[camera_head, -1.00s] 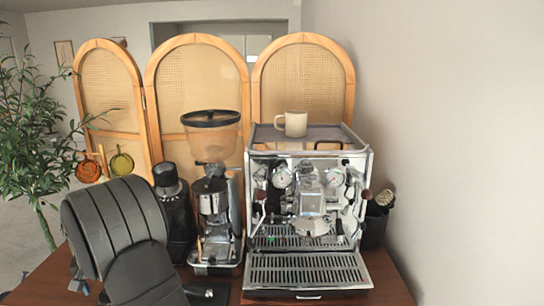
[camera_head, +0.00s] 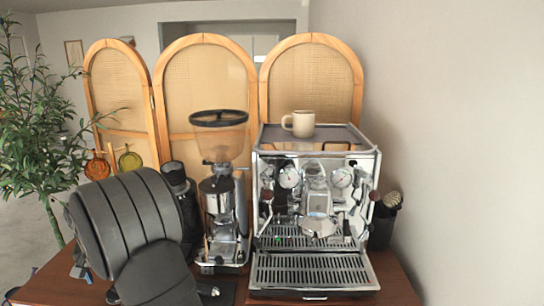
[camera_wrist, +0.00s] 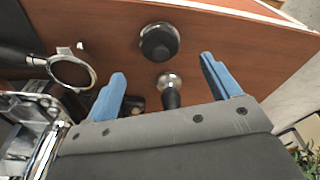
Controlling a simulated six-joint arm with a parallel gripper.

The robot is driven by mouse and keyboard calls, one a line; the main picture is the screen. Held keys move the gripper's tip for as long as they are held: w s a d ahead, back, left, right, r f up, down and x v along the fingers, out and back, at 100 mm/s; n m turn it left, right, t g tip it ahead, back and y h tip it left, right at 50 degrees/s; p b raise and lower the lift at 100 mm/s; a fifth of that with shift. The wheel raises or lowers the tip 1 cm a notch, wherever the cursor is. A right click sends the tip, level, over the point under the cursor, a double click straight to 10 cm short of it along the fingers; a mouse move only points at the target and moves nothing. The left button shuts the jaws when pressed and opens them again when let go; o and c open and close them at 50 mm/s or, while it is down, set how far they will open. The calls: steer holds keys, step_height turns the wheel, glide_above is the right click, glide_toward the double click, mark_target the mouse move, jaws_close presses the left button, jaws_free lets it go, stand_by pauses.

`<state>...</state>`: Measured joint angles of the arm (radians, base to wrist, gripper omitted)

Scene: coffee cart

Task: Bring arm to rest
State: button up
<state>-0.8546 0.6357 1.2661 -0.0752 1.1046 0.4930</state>
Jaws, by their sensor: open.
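My arm covers the lower left of the head view, in front of the cart's left side. My gripper (camera_wrist: 162,82) shows in the wrist view as two blue fingers spread wide apart. It is open, with nothing held between the fingers. Below it on the wooden top lie a round black knob-like item (camera_wrist: 159,41) and a tamper-like item with a dark handle (camera_wrist: 170,91).
The espresso machine (camera_head: 315,215) stands on the wooden table (camera_head: 395,280), with a beige mug (camera_head: 301,124) on top. The grinder (camera_head: 220,190) is left of it. A metal ring with a black handle (camera_wrist: 72,72) shows in the wrist view. A plant (camera_head: 45,140) stands far left.

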steer(key=f, duration=0.4)
steer(key=w+f, duration=0.1)
steer(key=f, duration=0.2)
steer(key=shift+a+f, duration=0.1)
steer(key=shift+a, duration=0.1)
step_height(320, 180, up, 4)
steer(key=shift+w+r, duration=0.1)
steer(key=shift+r, duration=0.1)
steer(key=w+d+r, duration=0.4)
steer(key=d+r, duration=0.5)
steer(key=d, duration=0.4)
steer(key=f, duration=0.5)
steer(key=shift+s+f, duration=0.2)
steer(key=shift+f, duration=0.05)
steer(key=shift+a+f, duration=0.1)
steer(key=shift+f, duration=0.25)
steer(key=o, duration=0.4)
